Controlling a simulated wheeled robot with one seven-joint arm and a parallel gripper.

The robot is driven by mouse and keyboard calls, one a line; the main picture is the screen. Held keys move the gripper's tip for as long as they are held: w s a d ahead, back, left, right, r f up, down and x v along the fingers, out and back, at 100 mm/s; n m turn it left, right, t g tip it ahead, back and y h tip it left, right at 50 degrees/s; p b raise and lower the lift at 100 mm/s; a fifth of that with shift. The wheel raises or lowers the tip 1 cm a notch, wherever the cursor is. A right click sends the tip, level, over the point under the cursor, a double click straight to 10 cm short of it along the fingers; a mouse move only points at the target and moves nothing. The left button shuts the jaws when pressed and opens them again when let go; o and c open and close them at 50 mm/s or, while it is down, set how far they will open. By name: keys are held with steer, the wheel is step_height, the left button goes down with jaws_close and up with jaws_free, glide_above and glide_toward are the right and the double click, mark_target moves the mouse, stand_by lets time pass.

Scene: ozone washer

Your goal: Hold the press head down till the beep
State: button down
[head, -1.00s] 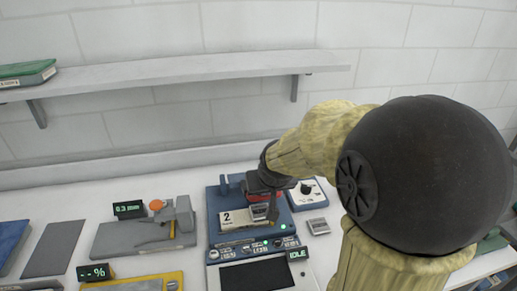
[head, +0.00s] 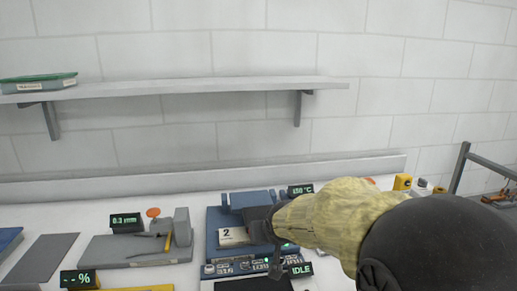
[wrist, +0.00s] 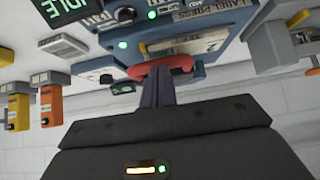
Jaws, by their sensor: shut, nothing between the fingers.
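The blue label press (head: 213,238) stands on the white bench, with a card marked 2 (head: 233,236) on it. In the wrist view, the press (wrist: 215,45) shows its label, a lit green lamp and a red bar (wrist: 180,63). Its display (head: 300,270) reads IDLE. In the wrist view, my gripper (wrist: 158,75) is shut and empty, fingertips at the red bar. I cannot tell whether they touch it.
A grey device with a 0.3 mm display (head: 126,222) stands to the left. A display reading 150 °C (head: 300,190) is behind the press. A wall shelf (head: 200,88) runs above, holding a green-lidded box (head: 40,84). Yellow items (head: 403,182) stand at the right.

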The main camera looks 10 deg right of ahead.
steer(key=shift+s+f+b, duration=0.15)
steer(key=shift+f+b, duration=0.45)
steer(key=shift+f, duration=0.35)
steer(key=shift+s+f, duration=0.1)
steer(key=shift+s+f, duration=0.15)
steer(key=shift+f, duration=0.05)
stand_by(0.7)
